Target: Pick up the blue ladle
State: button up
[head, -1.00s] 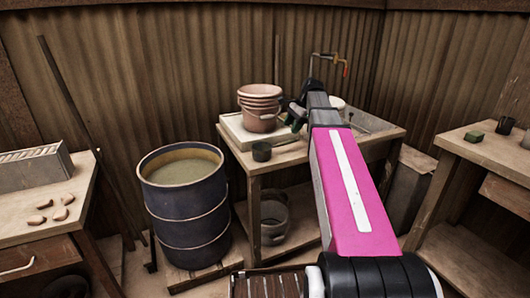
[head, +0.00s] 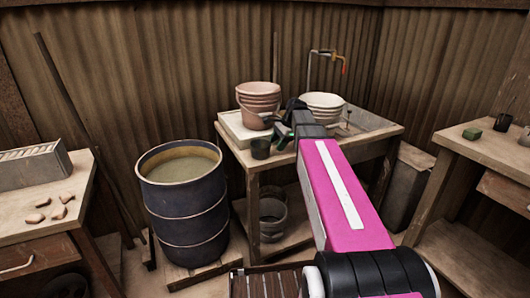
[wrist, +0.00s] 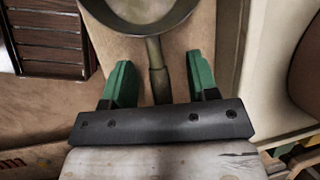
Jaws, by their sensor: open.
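In the wrist view a ladle with a round dark rim (wrist: 190,12) and a thin olive-brown handle (wrist: 157,80) lies ahead of my gripper. It looks grey-green rather than plainly blue. My gripper (wrist: 162,82) is open, with one green finger on each side of the handle and gaps on both sides. In the head view my gripper (head: 283,138) is low over the middle table, just right of a dark cup-shaped bowl (head: 260,149), which seems to be the ladle's bowl. The handle there is hidden by my gripper.
Stacked terracotta pots (head: 258,97) stand on a pale slab behind my gripper. Stacked white bowls (head: 321,106) stand right of it, near a tap (head: 343,66). A blue barrel (head: 187,218) stands left of the table. The right bench holds a green block (head: 472,134).

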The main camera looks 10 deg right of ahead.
grip_shut()
dwell(0.3)
jog(key=shift+r, duration=0.4)
notch_tip(320, 180, up, 4)
jog(key=shift+f, duration=0.25)
jog(key=s+a+r, duration=0.6)
jog(key=a, duration=0.3)
jog(key=shift+s+a+r, duration=0.2)
jog(key=shift+a+r, duration=0.1)
jog(key=shift+a, duration=0.1)
